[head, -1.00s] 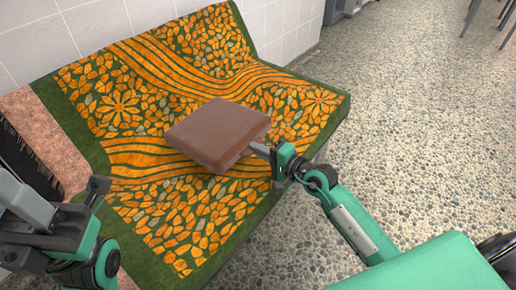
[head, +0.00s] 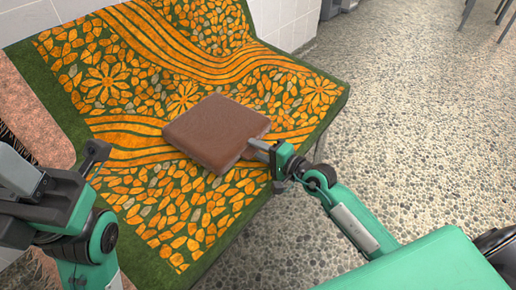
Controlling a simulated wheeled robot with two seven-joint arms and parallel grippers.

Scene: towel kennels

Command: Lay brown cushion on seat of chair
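The brown cushion (head: 217,131) is a flat square block in the middle of the head view, over the towel-covered seat. My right gripper (head: 258,150) is at the cushion's right edge, its fingers closed around that edge. Whether the cushion's underside touches the seat is hard to tell. A green and orange patterned towel (head: 180,205) covers the seat and back of the wide chair. My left gripper (head: 98,155) is at the lower left, away from the cushion; its fingers are seen side-on and the gap between them is unclear.
A pinkish fringed cloth (head: 30,115) lies left of the patterned towel. A white tiled wall (head: 285,20) stands behind the chair. The pebbled floor (head: 410,120) to the right is clear, with dark chair legs (head: 490,15) at the far top right.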

